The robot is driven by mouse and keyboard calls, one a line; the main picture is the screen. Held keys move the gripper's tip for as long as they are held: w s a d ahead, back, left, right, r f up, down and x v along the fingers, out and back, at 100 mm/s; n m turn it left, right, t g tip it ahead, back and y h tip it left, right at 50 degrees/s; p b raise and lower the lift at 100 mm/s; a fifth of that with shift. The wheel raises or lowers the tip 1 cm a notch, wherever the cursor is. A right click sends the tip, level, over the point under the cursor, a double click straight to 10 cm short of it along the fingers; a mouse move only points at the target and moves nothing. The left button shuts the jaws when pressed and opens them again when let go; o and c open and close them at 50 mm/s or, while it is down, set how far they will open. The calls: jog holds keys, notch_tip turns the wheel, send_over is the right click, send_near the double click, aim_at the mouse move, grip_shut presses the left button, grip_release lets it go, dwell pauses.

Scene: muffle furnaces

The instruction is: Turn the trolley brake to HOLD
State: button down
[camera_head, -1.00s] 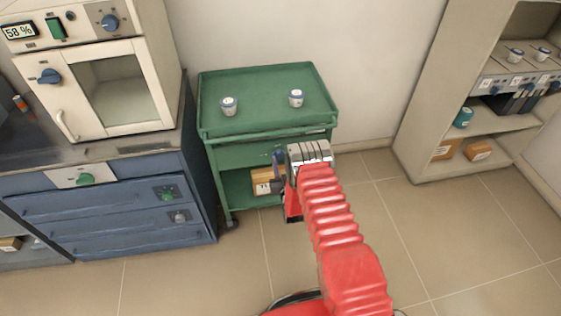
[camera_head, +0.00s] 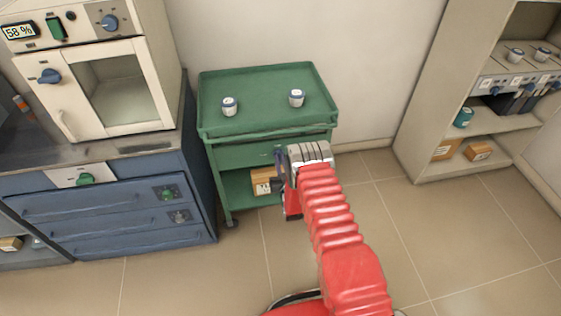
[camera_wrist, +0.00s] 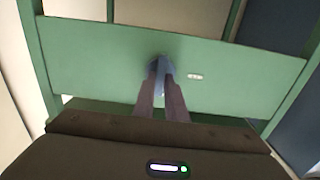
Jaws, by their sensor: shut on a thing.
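The green trolley (camera_head: 318,124) stands against the wall, and its front panel (camera_wrist: 90,55) fills much of the wrist view. A blue knob (camera_wrist: 164,66), which I take for the brake, sits on this panel. My gripper (camera_wrist: 162,72) reaches the panel with both fingers shut on the blue knob. The fingertips hide part of it, so its exact angle cannot be read. A small white label (camera_wrist: 195,77) is beside the knob, too small to read. In the head view my gripper (camera_head: 282,158) is at the trolley front, and the knob is hidden.
Two small lidded jars (camera_head: 229,106) (camera_head: 296,97) stand on the trolley's top tray. A cardboard box (camera_head: 263,181) sits on its lower shelf. A blue cabinet (camera_head: 130,215) with a furnace (camera_head: 120,90) is at left. A shelf unit (camera_head: 415,120) is at right. The floor between is clear.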

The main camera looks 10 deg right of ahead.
jog(key=shift+n, duration=0.3)
jog(key=shift+a+f+n, duration=0.15)
jog(key=shift+a+n, duration=0.05)
jog(key=shift+n, duration=2.75)
jog(key=shift+a+f+n, duration=0.1)
jog(key=shift+a+n, duration=0.1)
jog(key=shift+n, duration=2.7)
jog(key=shift+a+f+n, duration=0.15)
jog(key=shift+a+n, duration=0.05)
jog(key=shift+n, duration=2.75)
jog(key=shift+s, duration=0.1)
jog(key=c, duration=2.1)
grip_release()
jog(key=o, duration=0.3)
jog(key=shift+d, duration=0.2)
